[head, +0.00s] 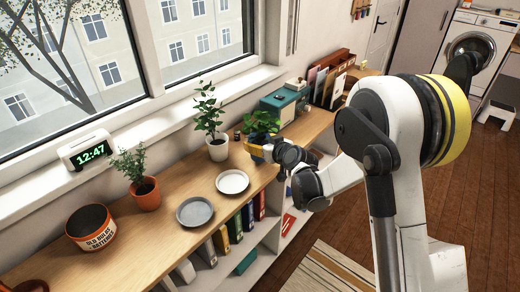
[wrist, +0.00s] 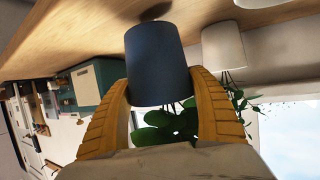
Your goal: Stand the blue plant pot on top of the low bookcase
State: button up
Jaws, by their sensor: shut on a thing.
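The blue plant pot (wrist: 158,62), dark blue with broad green leaves (head: 263,122), is upright between the two yellow fingers of my gripper (head: 256,151). The fingers press on its sides in the wrist view. In the head view my gripper hides most of the pot. The low bookcase (head: 120,249) has a long wooden top and runs under the window. The pot is over its top, close to the surface, with a dark shadow by its base in the wrist view. I cannot tell whether it touches the wood.
A white pot (head: 217,149) with a plant stands close left of my gripper. A white saucer (head: 232,181) and a grey saucer (head: 195,211) lie in front. A teal box (head: 284,105) is behind. An orange pot (head: 146,195) and a tin (head: 91,230) stand further left.

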notch_tip(320, 180, down, 2)
jog(key=shift+r, duration=0.1)
jog(key=o, duration=1.4)
jog(key=shift+b, duration=0.3)
